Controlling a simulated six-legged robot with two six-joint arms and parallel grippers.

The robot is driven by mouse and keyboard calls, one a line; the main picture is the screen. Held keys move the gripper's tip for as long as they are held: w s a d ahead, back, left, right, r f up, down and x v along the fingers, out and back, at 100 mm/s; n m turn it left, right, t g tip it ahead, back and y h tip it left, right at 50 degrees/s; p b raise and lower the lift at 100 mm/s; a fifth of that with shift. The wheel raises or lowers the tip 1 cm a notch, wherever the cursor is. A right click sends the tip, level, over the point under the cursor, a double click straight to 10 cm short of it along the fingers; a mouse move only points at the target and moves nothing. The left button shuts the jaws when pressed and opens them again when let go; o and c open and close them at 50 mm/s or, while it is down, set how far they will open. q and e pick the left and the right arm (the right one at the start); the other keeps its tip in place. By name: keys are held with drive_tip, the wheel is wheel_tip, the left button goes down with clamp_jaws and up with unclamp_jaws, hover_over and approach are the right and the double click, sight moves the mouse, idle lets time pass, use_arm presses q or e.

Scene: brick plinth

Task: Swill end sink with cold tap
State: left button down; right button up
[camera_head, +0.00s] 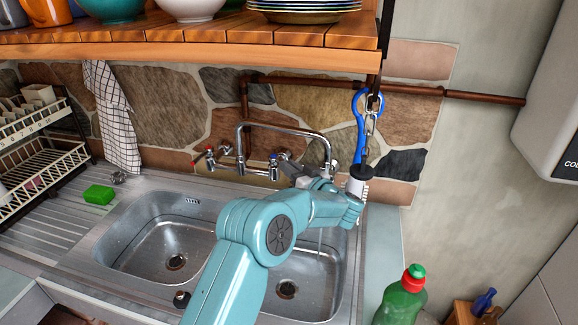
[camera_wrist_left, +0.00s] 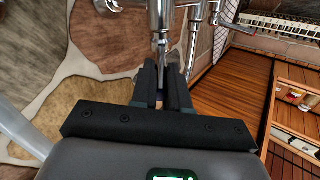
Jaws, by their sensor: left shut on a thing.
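The mixer tap (camera_head: 285,126) stands on the stone wall behind the double sink, with a red-marked handle (camera_head: 209,155) on the left and a blue-marked cold tap handle (camera_head: 273,160) on the right. My left gripper (camera_head: 288,166) is at the cold handle, partly hidden by my teal arm. In the left wrist view, my left gripper (camera_wrist_left: 162,90) is shut on the metal cold tap lever (camera_wrist_left: 162,52). The right-hand bowl (camera_head: 325,283) is partly covered by my arm. A thin pale streak like water (camera_head: 320,238) shows above it. My right gripper is out of view.
The left bowl (camera_head: 140,235) is empty. A green sponge (camera_head: 98,194) lies on the drainer beside a dish rack (camera_head: 40,150). A wooden shelf (camera_head: 190,52) overhangs the tap. A green bottle (camera_head: 401,300) stands at right.

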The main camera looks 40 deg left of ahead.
use_arm(q)
drive_tip(key=shift+w+r+n+g, duration=0.15)
drive_tip(key=shift+w+n+g, duration=0.15)
drive_tip(key=shift+n+g, duration=0.15)
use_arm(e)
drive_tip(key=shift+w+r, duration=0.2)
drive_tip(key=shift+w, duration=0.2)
use_arm(q)
drive_tip(key=c, duration=1.1)
unclamp_jaws()
drive_tip(key=shift+a, duration=0.1)
drive_tip(key=shift+d, duration=0.4)
drive_tip(key=shift+s+d+b, duration=0.5)
drive_tip(key=shift+d+b, duration=0.1)
drive_tip(key=shift+d, duration=1.95)
drive_tip(key=shift+s+d+b, duration=0.5)
drive_tip(key=shift+d+b, duration=0.15)
drive_tip(key=shift+d, duration=1.9)
drive_tip(key=shift+s+d+b, duration=0.5)
drive_tip(key=shift+d+b, duration=0.1)
drive_tip(key=shift+d, duration=1.95)
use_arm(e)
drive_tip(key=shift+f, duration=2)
